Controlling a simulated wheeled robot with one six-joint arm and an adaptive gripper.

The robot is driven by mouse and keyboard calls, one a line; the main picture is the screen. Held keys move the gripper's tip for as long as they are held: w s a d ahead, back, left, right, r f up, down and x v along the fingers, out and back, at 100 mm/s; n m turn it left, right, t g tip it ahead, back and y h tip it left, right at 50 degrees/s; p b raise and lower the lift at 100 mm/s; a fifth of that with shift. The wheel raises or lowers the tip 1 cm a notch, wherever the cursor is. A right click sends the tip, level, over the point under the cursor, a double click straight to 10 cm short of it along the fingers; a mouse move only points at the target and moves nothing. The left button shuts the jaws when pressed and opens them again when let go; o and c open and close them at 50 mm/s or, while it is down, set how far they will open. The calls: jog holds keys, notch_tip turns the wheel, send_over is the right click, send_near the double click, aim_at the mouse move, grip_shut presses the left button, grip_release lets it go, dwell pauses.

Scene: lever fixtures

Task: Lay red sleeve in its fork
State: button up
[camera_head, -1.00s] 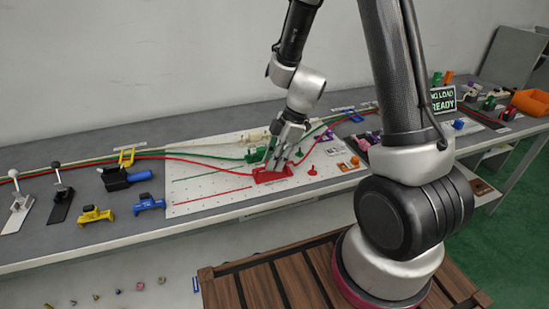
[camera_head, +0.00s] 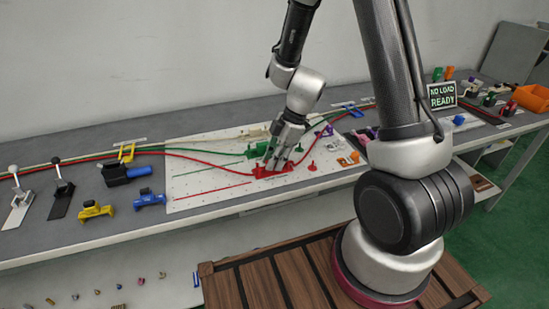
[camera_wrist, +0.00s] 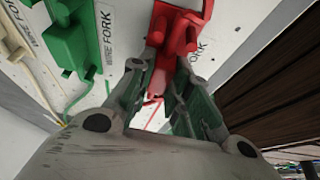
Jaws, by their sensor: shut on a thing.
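The red fork (camera_head: 285,169) is fixed on the white board, under my gripper. It also shows in the wrist view (camera_wrist: 185,25), beyond the fingertips, beside a "FORK" label. My gripper (camera_head: 274,160) points down at the fork, its fingertips close to it. In the wrist view my gripper (camera_wrist: 160,80) has its fingers on both sides of a red piece, the red sleeve (camera_wrist: 157,84). The sleeve is mostly hidden by the fingers, and I cannot tell whether it touches the fork. The red cable (camera_head: 210,154) runs in from the left and rises away to the right.
A green fork (camera_head: 262,149) with a green cable stands just behind the red one. A red peg (camera_head: 312,166) stands close on the right. Blue and yellow clamps (camera_head: 148,200) sit at the left.

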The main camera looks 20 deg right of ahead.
jog(key=o, duration=1.5)
jog(key=shift+c, duration=0.2)
jog(key=shift+r, duration=3.5)
jog(key=shift+s+m, duration=0.1)
jog(key=shift+m, duration=0.8)
jog(key=s+d+r+m+t+h, duration=0.2)
jog(key=s+d+r+m, duration=0.5)
jog(key=s+r+m, duration=0.1)
jog(key=s+d+r+m+t+h, duration=0.2)
jog(key=s+d+r+m, duration=0.5)
jog(key=s+r, duration=0.3)
notch_tip(320, 180, up, 2)
jog(key=shift+s+d+r+m, duration=0.25)
jog(key=shift+s+m, duration=0.15)
jog(key=shift+m, duration=0.2)
